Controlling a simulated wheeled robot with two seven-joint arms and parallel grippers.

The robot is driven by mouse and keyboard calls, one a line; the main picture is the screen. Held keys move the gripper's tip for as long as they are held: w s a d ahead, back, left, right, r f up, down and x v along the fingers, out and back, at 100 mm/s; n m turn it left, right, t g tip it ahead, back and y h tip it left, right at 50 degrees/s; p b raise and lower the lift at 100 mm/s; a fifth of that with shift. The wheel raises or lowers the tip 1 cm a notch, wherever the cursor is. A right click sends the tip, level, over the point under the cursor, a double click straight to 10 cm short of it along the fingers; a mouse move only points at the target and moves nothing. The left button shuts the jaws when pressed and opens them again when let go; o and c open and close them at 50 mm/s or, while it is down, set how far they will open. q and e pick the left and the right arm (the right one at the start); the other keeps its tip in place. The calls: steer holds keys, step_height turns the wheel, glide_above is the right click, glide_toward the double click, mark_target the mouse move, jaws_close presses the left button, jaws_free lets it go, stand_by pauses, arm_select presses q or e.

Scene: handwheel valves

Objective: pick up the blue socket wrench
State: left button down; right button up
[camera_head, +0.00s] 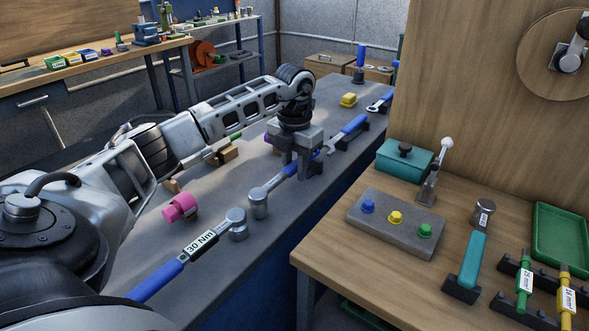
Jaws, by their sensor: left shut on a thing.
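The blue socket wrench (273,185) lies across the grey bench top, its silver socket head toward me. My left gripper (299,171) reaches down over it from above. Its fingers are shut on the blue handle, and they hide part of it. I cannot tell whether the wrench touches the bench or is slightly above it. My right gripper is not in view.
A blue torque wrench (165,273) marked 30 Nm lies nearer me; a magenta part (180,207) is beside it. A blue spanner (350,127) rests beyond the gripper. The wooden table (340,272) at right holds a button box (396,222) and teal hammer (471,255).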

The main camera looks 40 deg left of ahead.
arm_select(q)
step_height(320, 180, up, 3)
steer(key=shift+f, duration=0.2)
steer(key=s+a+r+b, duration=0.1)
steer(key=s+a+r, duration=0.4)
steer(key=s+r, duration=0.4)
steer(key=s, duration=0.4)
steer(key=shift+a+r, duration=0.2)
steer(key=shift+r, duration=0.1)
steer(key=c, duration=2.2)
jaws_free()
steer(key=c, duration=1.8)
jaws_free()
steer(key=shift+c, duration=0.2)
jaws_close()
